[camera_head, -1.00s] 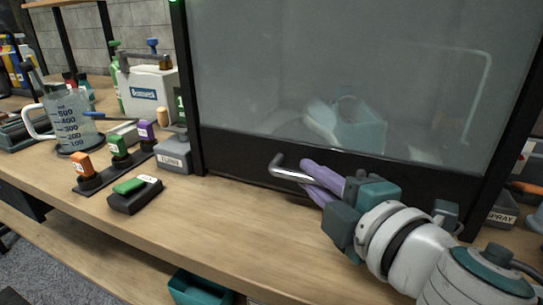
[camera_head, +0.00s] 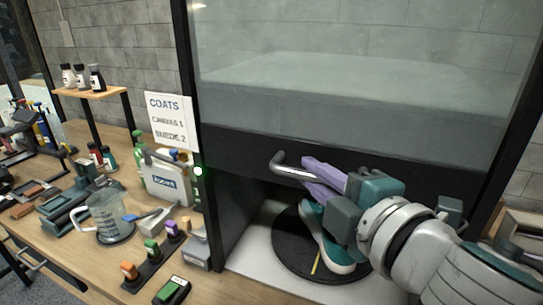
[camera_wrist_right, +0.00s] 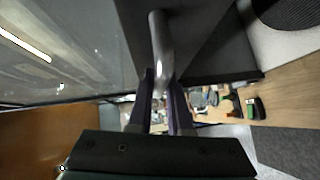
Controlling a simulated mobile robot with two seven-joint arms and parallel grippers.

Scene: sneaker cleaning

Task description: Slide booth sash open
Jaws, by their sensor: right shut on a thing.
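The booth sash (camera_head: 350,135) is a glass pane with a dark lower rail, and it stands raised, with an open gap under it. A silver bar handle (camera_head: 291,170) sticks out of the rail. My right gripper (camera_head: 312,172) has its purple fingers shut on this handle. In the right wrist view the handle (camera_wrist_right: 158,45) runs down between the two fingers (camera_wrist_right: 160,95). Inside the booth a teal and white sneaker (camera_head: 330,248) rests on a round black turntable (camera_head: 283,250), partly hidden by my right gripper. My left gripper is not in view.
A small black block with a green top (camera_head: 172,290) lies near the front edge.

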